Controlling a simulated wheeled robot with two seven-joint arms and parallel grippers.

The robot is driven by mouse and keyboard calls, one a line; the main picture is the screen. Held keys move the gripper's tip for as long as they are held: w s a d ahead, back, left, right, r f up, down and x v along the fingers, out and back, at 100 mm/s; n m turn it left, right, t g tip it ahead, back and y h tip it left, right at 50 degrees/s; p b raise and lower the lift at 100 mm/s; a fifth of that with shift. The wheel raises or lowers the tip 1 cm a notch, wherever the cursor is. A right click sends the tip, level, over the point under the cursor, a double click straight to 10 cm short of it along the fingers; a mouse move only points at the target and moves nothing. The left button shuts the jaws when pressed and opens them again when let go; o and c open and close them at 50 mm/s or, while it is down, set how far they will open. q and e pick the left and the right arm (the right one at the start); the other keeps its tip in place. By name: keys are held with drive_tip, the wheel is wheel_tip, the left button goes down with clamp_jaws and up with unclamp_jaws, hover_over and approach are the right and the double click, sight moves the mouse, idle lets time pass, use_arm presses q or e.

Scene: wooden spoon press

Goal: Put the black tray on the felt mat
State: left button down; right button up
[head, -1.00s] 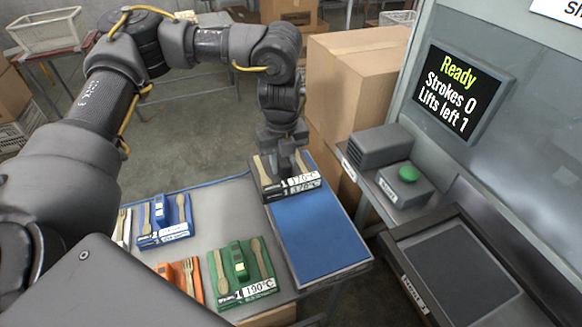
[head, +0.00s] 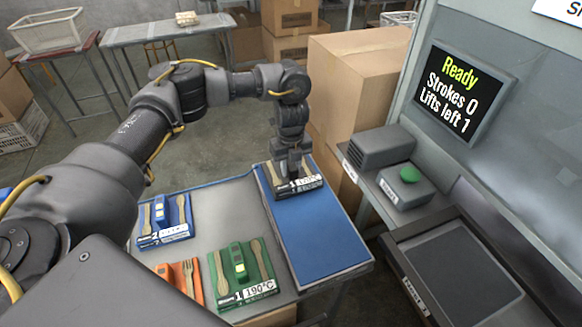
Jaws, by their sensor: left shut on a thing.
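The black tray (head: 311,185) carries wooden cutlery and a white label reading about 170°C. It is at the far end of the blue felt mat (head: 318,235), on it or just above it; I cannot tell whether it touches. My left gripper (head: 289,176) reaches down from above and is shut on the black tray, partly covering its middle. The near, larger part of the mat is bare. My right gripper is not in view.
A blue tray (head: 178,232), a green tray (head: 232,290) and an orange tray (head: 186,272) sit on the grey table left of the mat. At right are a green button (head: 409,174), a black-framed plate (head: 462,272) and a screen (head: 460,90) reading "Ready, Strokes 0, Lifts left 1".

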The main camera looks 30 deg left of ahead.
use_arm(q)
drive_tip(key=shift+f, duration=0.15)
drive_tip(key=shift+f, duration=0.15)
drive_tip(key=c, duration=1.1)
unclamp_jaws()
wheel_tip(320, 180, up, 12)
drive_tip(key=shift+r+p, duration=0.15)
drive_tip(key=shift+p, duration=0.15)
